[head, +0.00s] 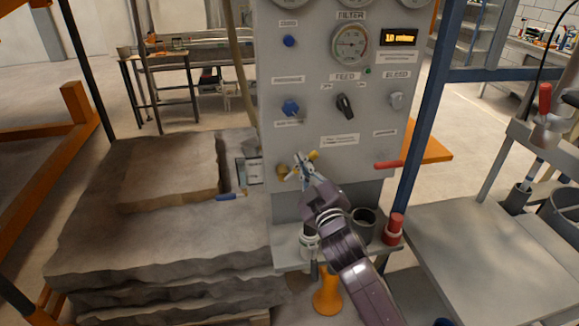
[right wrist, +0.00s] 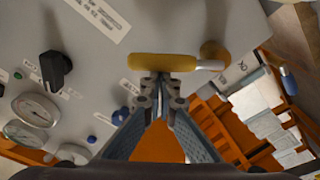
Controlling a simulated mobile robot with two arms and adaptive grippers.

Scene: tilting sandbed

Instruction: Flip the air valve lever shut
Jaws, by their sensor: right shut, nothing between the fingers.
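A yellow lever (head: 313,155) sits low on the grey control panel (head: 342,125), with its brass valve body (head: 283,171) to the left. In the right wrist view the yellow handle (right wrist: 150,61) lies crosswise just beyond the fingertips, joined by a metal stem to the round brass body (right wrist: 213,55). My right gripper (head: 303,168) is shut and empty, its tips at the lever. In the right wrist view the closed fingertips (right wrist: 160,88) overlap the handle's lower edge; I cannot tell whether they touch. My left gripper is not in view.
A red lever (head: 388,164) is at the panel's lower right. Several knobs, such as the black feed knob (head: 345,105), sit above. A shelf (head: 290,252) below holds a dark cup (head: 363,225) and a red-topped item (head: 394,228). Layered sand slabs (head: 170,170) stand left.

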